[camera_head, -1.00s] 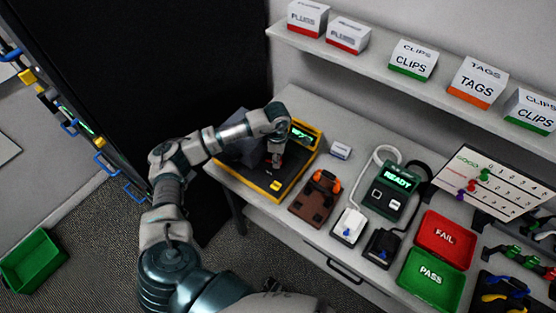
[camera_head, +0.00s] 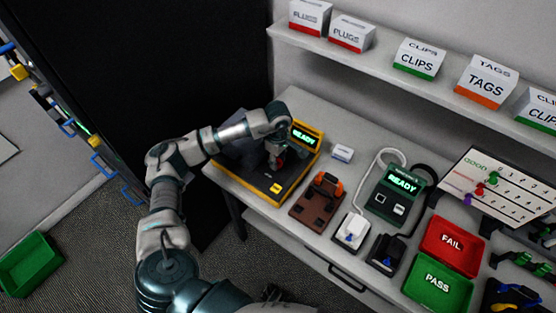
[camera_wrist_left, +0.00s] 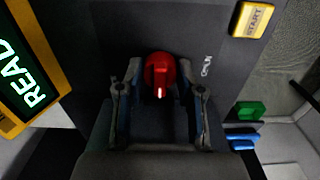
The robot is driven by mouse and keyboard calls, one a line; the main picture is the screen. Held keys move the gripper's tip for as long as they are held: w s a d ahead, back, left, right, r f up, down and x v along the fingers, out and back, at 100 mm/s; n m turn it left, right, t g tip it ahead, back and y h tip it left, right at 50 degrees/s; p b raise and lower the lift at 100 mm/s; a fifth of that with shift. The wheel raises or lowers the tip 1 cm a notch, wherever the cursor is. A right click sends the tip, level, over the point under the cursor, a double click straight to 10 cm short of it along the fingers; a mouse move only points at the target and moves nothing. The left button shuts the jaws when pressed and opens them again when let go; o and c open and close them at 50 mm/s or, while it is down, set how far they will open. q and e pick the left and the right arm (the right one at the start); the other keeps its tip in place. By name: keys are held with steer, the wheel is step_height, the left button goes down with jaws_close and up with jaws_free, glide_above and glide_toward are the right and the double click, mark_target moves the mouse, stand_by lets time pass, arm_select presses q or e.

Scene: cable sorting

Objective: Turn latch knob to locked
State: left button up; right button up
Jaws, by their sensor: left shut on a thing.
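The red latch knob (camera_wrist_left: 160,70) sits on the dark top of the yellow-edged machine (camera_head: 285,187). My left gripper (camera_head: 275,160) is over the machine, pointing down. In the left wrist view its two fingers (camera_wrist_left: 160,92) stand on either side of the knob, and it is shut on the knob. The knob's white mark points toward the bottom of that view. An "OPEN" label (camera_wrist_left: 207,65) is to the right of the knob; any other label is hidden. The machine's green display (camera_head: 304,138) reads READY. My right gripper is not in view.
A yellow START button (camera_wrist_left: 254,19) is on the machine's top. A brown fixture (camera_head: 318,200) with orange parts and a green tester (camera_head: 390,197) stand to the right. Red FAIL (camera_head: 452,240) and green PASS (camera_head: 438,285) trays lie farther right. A shelf with labelled boxes runs behind.

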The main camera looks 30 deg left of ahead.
arm_select(q)
steer(key=shift+f, duration=0.15)
steer(key=o, duration=1.2)
steer(key=shift+a, duration=0.1)
steer(key=shift+c, duration=0.2)
step_height(320, 180, up, 12)
steer(key=shift+w, duration=0.15)
steer(key=shift+a+f, duration=0.1)
steer(key=shift+f, duration=0.05)
